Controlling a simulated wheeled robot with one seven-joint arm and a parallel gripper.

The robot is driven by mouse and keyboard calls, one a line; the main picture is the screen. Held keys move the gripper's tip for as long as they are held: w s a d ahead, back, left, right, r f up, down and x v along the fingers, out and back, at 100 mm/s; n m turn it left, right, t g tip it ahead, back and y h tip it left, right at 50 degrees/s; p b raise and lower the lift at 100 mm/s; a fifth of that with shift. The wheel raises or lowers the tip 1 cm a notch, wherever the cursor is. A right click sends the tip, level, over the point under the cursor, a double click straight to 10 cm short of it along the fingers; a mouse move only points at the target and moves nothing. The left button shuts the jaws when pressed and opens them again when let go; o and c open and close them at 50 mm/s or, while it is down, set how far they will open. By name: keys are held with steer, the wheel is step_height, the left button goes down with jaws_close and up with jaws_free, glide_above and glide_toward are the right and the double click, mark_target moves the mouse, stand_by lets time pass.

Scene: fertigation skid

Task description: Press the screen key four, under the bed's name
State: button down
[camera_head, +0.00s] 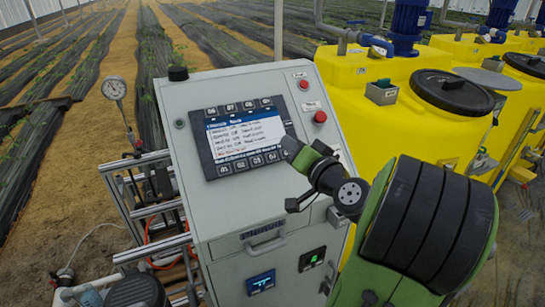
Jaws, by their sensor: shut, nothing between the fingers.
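The screen (246,135) is on the sloped face of a grey control cabinet. It shows a blue title bar and several lines of text, too small to read surely. A row of small dark keys (240,164) runs under the text, and another row (231,108) runs above it. The lower labels look numbered; I cannot surely read which is four. My gripper (292,150) is shut and empty, at the screen's lower right corner in the picture. It hides the right end of the lower row. I cannot tell whether it touches the panel.
The grey cabinet (185,100) has red buttons (320,117) right of the screen and a drawer handle (265,241) below. Yellow tanks (380,125) with dark lids stand close on the right. A metal frame with pipes and a gauge (114,88) stands left.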

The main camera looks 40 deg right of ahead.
steer(key=w+f+b, duration=0.1)
steer(key=f, duration=0.1)
steer(key=w+d+f+b, duration=0.1)
steer(key=w+f, duration=0.1)
steer(key=w+f+b, duration=0.1)
steer(key=shift+w+d+f, duration=0.2)
steer(key=shift+w+f, duration=0.15)
steer(key=shift+f, duration=0.05)
steer(key=shift+w+d+f, duration=0.1)
steer(key=shift+w+f, duration=0.15)
steer(key=shift+w, duration=0.1)
stand_by(1.4)
steer(key=shift+w+f+b, duration=0.25)
steer(key=shift+b, duration=0.2)
steer(key=shift+w+d+f+b, duration=0.15)
steer(key=shift+w+f+b, duration=0.05)
steer(key=shift+f+b, duration=0.1)
stand_by(0.4)
steer(key=shift+s+r, duration=0.1)
steer(key=shift+r, duration=0.05)
steer(key=shift+s+a+r, duration=0.2)
steer(key=shift+s+r, duration=0.2)
steer(key=shift+r, duration=0.1)
steer(key=shift+s+a+r+p, duration=0.25)
steer(key=shift+s+r+p, duration=0.15)
steer(key=shift+s+r, duration=0.5)
steer(key=shift+s+a+r+p, duration=0.2)
steer(key=shift+s+r+p, duration=0.15)
steer(key=shift+s+r, duration=0.5)
